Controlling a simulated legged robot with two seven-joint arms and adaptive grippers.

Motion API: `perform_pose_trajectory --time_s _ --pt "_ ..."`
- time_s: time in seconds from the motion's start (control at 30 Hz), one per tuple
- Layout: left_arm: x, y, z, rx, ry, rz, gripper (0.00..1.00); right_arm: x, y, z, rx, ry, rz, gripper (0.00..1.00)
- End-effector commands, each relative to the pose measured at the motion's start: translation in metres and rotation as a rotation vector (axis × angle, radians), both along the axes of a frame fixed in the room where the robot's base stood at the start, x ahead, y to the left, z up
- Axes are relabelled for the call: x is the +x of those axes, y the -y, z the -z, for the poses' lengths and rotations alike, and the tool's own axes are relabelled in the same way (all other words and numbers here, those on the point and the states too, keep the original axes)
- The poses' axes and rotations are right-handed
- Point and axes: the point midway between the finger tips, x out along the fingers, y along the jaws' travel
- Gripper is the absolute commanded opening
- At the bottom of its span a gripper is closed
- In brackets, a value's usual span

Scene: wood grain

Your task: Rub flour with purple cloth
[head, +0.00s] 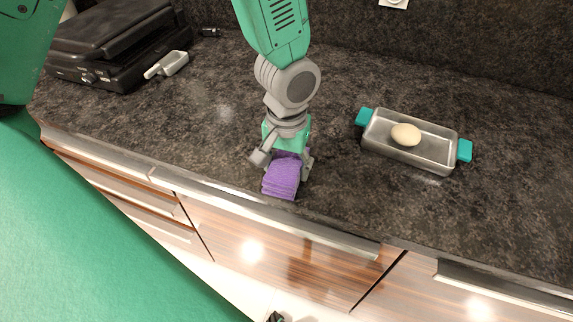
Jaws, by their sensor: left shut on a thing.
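My left gripper (284,166) is shut on a folded purple cloth (281,179). The cloth hangs below the fingers at the front edge of the dark counter, and I cannot tell whether it touches the surface. A faint pale smudge (225,109) shows on the counter to the left of my arm; I cannot tell whether it is flour or a reflection. My right gripper is not in view.
A metal pan (437,151) with teal handles stands to the right, holding a cream-coloured oval lump (405,134). A black grill (108,62) and a small scoop (167,65) are at the back left. The counter (340,205) around the cloth is clear.

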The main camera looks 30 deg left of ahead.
Motion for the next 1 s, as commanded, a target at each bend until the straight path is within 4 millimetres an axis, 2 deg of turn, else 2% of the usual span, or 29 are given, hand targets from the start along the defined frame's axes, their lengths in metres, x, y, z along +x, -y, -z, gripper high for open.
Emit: perform_pose_trajectory --time_s 0.3,0.57,1.0 --pt "0.027 -0.006 -0.003 -0.001 0.0 -0.002 0.18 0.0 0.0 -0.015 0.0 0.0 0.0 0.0" --pt "0.036 -0.009 -0.002 0.0 0.0 -0.001 0.18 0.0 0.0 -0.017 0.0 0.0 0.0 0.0" --pt "0.068 -0.017 0.001 0.0 -0.001 -0.002 0.18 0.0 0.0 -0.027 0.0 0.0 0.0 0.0"
